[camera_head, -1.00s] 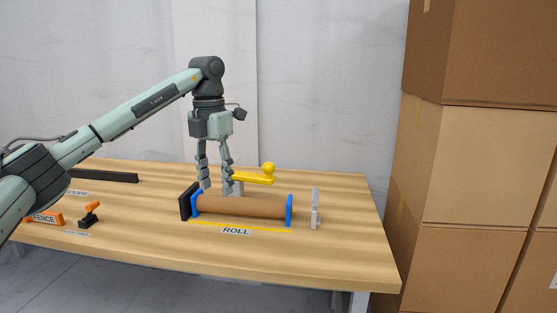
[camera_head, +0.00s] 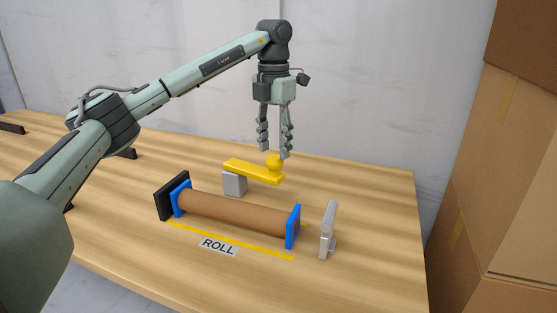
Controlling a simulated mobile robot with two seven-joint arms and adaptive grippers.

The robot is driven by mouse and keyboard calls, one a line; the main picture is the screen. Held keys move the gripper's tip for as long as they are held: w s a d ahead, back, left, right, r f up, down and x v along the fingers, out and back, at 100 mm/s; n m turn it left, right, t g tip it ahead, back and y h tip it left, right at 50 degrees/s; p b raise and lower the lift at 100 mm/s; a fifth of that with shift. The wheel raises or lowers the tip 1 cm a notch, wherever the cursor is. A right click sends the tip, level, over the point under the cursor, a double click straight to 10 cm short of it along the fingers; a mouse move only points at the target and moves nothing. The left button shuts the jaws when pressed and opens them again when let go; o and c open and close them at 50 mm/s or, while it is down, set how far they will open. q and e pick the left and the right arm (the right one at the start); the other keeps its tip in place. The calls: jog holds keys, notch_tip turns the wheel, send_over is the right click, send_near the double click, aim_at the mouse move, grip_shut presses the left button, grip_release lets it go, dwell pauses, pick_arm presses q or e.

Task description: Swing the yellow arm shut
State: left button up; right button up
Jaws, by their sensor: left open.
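The yellow arm (camera_head: 250,170) sits on a grey post (camera_head: 234,184) behind the brown roll. It points to the right and ends in a round yellow knob (camera_head: 274,164). My left gripper (camera_head: 275,154) points down with its fingers apart, just over or behind the knob. I cannot tell whether the fingers touch it. The brown roll (camera_head: 235,212) lies between two blue end plates (camera_head: 293,227), with a black block (camera_head: 170,195) at its left end. A light grey upright bracket (camera_head: 328,230) stands to the right of the roll. My right gripper is not in view.
A yellow line and a ROLL label (camera_head: 219,246) lie in front of the roll on the wooden table (camera_head: 370,200). Cardboard boxes (camera_head: 500,190) are stacked beyond the table's right edge. The table's right part is clear.

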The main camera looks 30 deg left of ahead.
aim_at(274, 159)
pick_arm(q)
notch_tip(274, 159, down, 5)
jog(key=shift+f, duration=0.1)
dwell(0.3)
grip_shut()
